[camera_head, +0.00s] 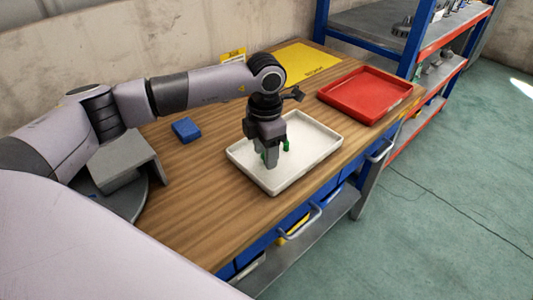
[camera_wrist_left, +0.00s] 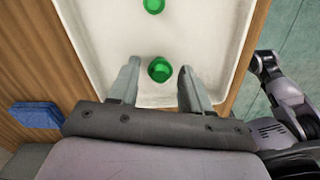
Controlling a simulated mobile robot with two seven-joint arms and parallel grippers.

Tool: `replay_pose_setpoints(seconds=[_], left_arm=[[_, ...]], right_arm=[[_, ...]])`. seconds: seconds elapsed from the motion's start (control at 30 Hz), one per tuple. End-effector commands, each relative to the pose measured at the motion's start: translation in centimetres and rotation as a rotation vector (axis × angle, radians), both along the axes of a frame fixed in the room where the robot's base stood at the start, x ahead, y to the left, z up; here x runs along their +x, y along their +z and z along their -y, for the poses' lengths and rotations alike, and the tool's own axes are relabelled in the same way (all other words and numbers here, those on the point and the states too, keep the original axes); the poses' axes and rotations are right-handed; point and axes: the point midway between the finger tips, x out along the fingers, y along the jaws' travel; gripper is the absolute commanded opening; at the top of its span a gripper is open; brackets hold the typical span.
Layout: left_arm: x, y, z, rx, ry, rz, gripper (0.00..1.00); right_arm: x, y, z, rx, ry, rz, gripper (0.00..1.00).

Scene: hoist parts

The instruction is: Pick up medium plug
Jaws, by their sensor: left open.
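Two green plugs are in the white tray (camera_head: 322,157). One green plug (camera_wrist_left: 159,69) lies between the spread fingers of my left gripper (camera_wrist_left: 157,85) in the left wrist view, a little ahead of them. The other green plug (camera_wrist_left: 153,5) is farther up and cut by the frame's top edge. In the head view my left gripper (camera_head: 270,163) points down over the tray, open and empty. One plug (camera_head: 286,146) shows to its right; the other is mostly hidden by the fingers. I cannot tell from size which is medium.
A blue block (camera_head: 186,129) lies on the wooden table left of the tray. A red tray (camera_head: 366,94) and a yellow mat (camera_head: 306,62) lie farther back. A blue and red shelf (camera_head: 428,60) stands at the right. Bare wood is free left of the tray.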

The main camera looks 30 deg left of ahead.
Motion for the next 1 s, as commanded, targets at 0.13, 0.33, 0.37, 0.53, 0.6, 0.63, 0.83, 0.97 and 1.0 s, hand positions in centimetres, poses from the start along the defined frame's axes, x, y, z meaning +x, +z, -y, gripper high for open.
replay_pose_setpoints(seconds=[0.13, 0.33, 0.37, 0.53, 0.6, 0.63, 0.83, 0.97, 1.0], left_arm=[[0.0, -0.5, 0.0, -0.001, -0.001, 0.002, 0.48], [0.0, -0.5, 0.0, -0.001, -0.001, 0.001, 0.32], [0.0, -0.5, 0.0, -0.001, -0.001, 0.001, 0.22], [0.0, -0.5, 0.0, -0.001, -0.001, 0.001, 0.00], [0.0, -0.5, 0.0, -0.001, -0.001, 0.001, 0.00], [0.0, -0.5, 0.0, -0.001, -0.001, 0.001, 0.00], [0.0, -0.3, 0.0, -0.001, -0.001, 0.002, 0.00], [0.1, 0.4, 0.0, -0.001, 0.000, 0.003, 0.00], [0.1, 0.8, 0.0, -0.001, 0.000, 0.004, 0.00]], right_arm=[[0.0, 0.0, 0.0, 0.000, 0.000, 0.000, 0.43], [0.0, 0.0, 0.0, 0.000, 0.000, 0.000, 0.43], [0.0, 0.0, 0.0, 0.000, 0.000, 0.000, 0.43], [0.0, 0.0, 0.0, 0.000, 0.000, 0.000, 0.43], [0.0, 0.0, 0.0, 0.000, 0.000, 0.000, 0.43], [0.0, 0.0, 0.0, 0.000, 0.000, 0.000, 0.43], [0.0, 0.0, 0.0, 0.000, 0.000, 0.000, 0.43], [0.0, -0.1, 0.0, 0.000, 0.000, 0.000, 0.43], [0.0, -0.1, 0.0, 0.000, 0.000, 0.000, 0.43]])
